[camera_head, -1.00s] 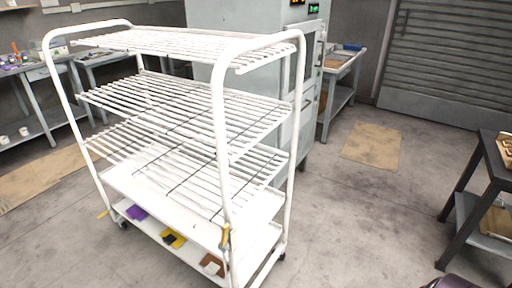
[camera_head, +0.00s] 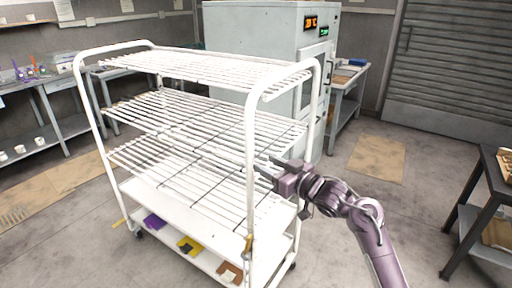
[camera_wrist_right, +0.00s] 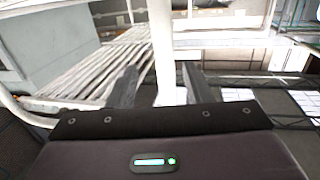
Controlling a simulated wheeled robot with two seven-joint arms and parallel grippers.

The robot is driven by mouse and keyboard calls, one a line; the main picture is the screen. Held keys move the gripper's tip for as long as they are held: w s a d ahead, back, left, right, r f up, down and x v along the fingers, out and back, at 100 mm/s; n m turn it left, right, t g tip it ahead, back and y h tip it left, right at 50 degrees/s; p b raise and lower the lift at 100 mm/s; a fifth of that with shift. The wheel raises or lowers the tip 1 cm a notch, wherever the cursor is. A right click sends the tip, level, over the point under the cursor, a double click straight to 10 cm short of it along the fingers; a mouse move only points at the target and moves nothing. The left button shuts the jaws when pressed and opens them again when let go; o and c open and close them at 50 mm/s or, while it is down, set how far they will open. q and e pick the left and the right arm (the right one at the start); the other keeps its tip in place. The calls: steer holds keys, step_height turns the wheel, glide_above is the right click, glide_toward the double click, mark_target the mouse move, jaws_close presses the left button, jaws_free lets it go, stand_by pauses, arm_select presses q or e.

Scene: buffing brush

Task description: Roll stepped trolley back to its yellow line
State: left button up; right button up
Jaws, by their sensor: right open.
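The white stepped trolley (camera_head: 190,190) stands in the left half of the head view, with wire shelves and a solid bottom shelf. My right gripper (camera_head: 268,172) is open at the trolley's near right upright. In the right wrist view, the white upright (camera_wrist_right: 161,50) stands between the two spread fingers (camera_wrist_right: 157,88); I cannot tell whether they touch it. My left gripper is not in view.
A grey cabinet (camera_head: 235,35) stands close behind the trolley. A dark table (camera_head: 480,195) is at the right, and grey benches (camera_head: 50,110) line the left. Open floor with a brown mat (camera_head: 377,158) lies between trolley and dark table.

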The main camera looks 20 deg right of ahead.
mark_target(253, 150)
steer(key=r, duration=0.2)
steer(key=shift+s+a+r, duration=0.15)
steer(key=shift+a+r, duration=0.15)
steer(key=shift+r, duration=0.05)
steer(key=p+x, duration=0.2)
steer(key=x, duration=0.4)
steer(key=shift+w, duration=0.2)
steer(key=shift+w+a+f, duration=0.15)
steer(key=shift+w+a, duration=0.15)
steer(key=shift+w, duration=0.15)
steer(key=shift+c, duration=0.2)
jaws_close()
